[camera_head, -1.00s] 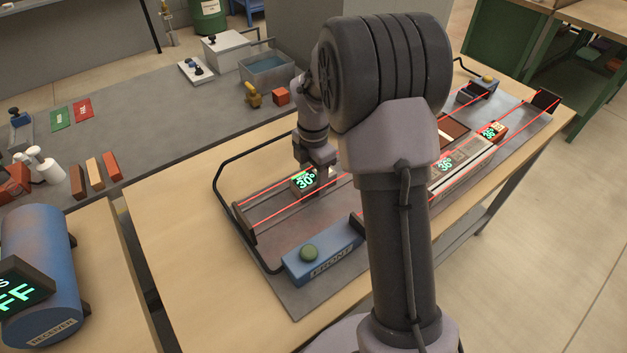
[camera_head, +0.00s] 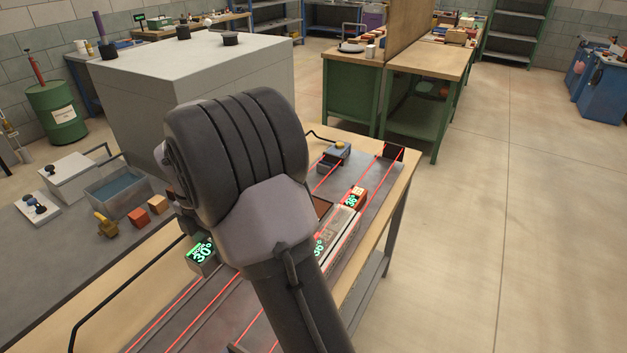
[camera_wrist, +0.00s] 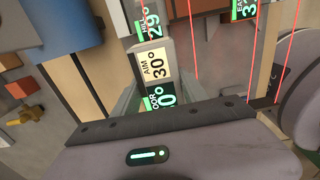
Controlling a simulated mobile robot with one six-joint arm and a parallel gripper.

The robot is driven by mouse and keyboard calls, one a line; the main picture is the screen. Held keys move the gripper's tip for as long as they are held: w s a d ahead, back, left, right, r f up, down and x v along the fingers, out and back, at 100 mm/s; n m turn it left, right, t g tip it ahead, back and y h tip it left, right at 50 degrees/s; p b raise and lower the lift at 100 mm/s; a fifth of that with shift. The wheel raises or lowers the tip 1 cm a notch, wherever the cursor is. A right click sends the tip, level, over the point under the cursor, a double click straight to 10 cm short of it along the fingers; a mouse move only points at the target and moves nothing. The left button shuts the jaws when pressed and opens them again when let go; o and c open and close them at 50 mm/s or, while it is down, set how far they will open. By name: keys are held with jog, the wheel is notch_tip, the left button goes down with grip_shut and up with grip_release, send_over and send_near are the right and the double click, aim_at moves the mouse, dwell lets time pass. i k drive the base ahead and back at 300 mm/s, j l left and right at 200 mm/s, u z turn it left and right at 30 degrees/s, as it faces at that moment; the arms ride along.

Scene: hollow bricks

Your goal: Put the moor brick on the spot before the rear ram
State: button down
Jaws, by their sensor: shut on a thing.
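In the head view a grey brick (camera_head: 203,262) with a green 30° readout is beside my arm, at the left of the lane. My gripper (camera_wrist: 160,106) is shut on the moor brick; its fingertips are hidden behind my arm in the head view.
Red lines run along the lane toward a dark end plate (camera_head: 391,153). A blue basin (camera_head: 122,190) and orange blocks (camera_head: 138,217) stand at the left.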

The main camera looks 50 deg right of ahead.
aim_at(312, 186)
jog(key=i+l, duration=0.1)
jog(key=l, duration=0.65)
jog(key=i+l, duration=0.1)
jog(key=l, duration=1.4)
jog(key=i, duration=0.05)
